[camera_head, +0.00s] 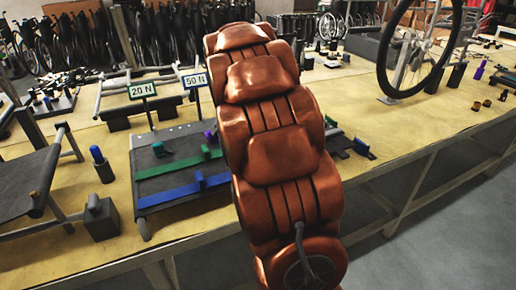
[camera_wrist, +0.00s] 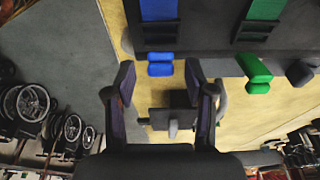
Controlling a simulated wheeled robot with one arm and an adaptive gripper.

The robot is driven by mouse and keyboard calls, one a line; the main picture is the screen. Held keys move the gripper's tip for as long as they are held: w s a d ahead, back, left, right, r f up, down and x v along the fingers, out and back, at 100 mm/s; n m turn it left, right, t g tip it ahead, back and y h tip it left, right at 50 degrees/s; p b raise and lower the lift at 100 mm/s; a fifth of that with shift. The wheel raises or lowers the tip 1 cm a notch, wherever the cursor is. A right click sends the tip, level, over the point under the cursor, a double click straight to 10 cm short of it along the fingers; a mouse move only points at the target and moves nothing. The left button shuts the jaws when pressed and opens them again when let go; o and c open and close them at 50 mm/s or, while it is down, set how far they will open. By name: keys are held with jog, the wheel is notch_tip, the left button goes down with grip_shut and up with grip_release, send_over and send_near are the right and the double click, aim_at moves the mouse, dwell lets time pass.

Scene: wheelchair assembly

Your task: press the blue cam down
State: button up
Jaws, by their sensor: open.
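In the head view, a dark fixture board (camera_head: 160,170) lies on the table with a blue strip along its front edge. My gripper (camera_wrist: 159,76) is open and empty. I cannot tell its height above the cam or whether it touches. The head view does not clearly show my gripper.
A green block (camera_wrist: 256,86) and green strip (camera_wrist: 263,12) lie right of the blue one. Signs reading 20 N (camera_head: 143,91) and 50 N (camera_head: 195,80) stand behind the board. A wheel (camera_head: 418,50) stands upright at right. The yellow tabletop (camera_head: 390,125) is clear front right.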

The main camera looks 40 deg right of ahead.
jog(key=v, duration=1.2)
jog(key=shift+a, duration=0.1)
dwell(0.7)
jog(key=s+a+n+y+p, duration=0.1)
jog(key=s+a+n+p, duration=0.2)
jog(key=s+a+n, duration=0.35)
jog(key=s+a+n+p, duration=0.3)
jog(key=s+a+n, duration=0.1)
jog(key=a, duration=0.6)
jog(key=s+a+f+n+p, duration=0.2)
jog(key=s+a+n, duration=0.3)
jog(key=s, duration=0.2)
jog(key=s+a+f+n+g+y+p, duration=0.1)
jog(key=s+a+f+n+p, duration=0.1)
jog(key=s+a+n, duration=0.3)
jog(key=s+n, duration=0.1)
jog(key=s, duration=0.2)
jog(key=shift+s+f, duration=0.1)
